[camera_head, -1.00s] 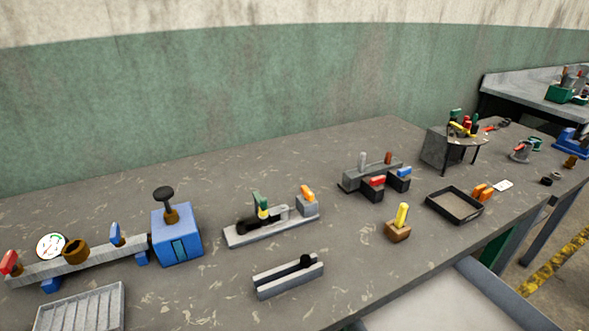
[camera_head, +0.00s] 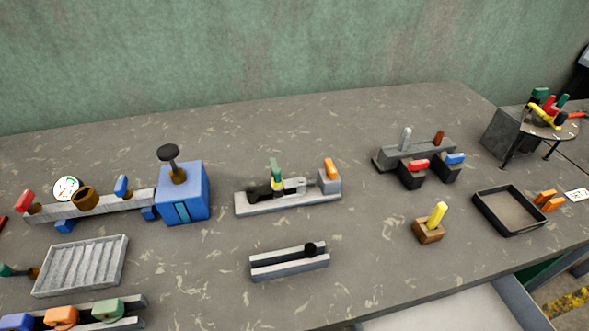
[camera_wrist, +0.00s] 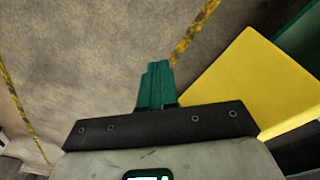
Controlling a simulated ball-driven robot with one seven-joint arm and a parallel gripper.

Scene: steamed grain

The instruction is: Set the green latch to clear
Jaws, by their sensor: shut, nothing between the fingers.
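Several green parts show in the head view, and I cannot tell for sure which is the latch. A green block (camera_head: 108,309) sits at the right of a row on a dark rail at the lower left, beside an orange block (camera_head: 61,316) and a blue block (camera_head: 14,322). A green-and-yellow upright handle (camera_head: 275,172) stands on a grey clamp base (camera_head: 288,204) near the middle. No "clear" marking is readable. My gripper (camera_wrist: 157,66) shows only in the wrist view, its green fingers shut and empty, over the floor and away from these parts.
A ribbed grey tray (camera_head: 82,265), a blue box with a black knob (camera_head: 181,194), a slotted grey block (camera_head: 289,262), a yellow-handled wooden block (camera_head: 430,228) and a black tray (camera_head: 510,211) stand on the bench. In the wrist view, a yellow panel (camera_wrist: 245,80) lies at the right.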

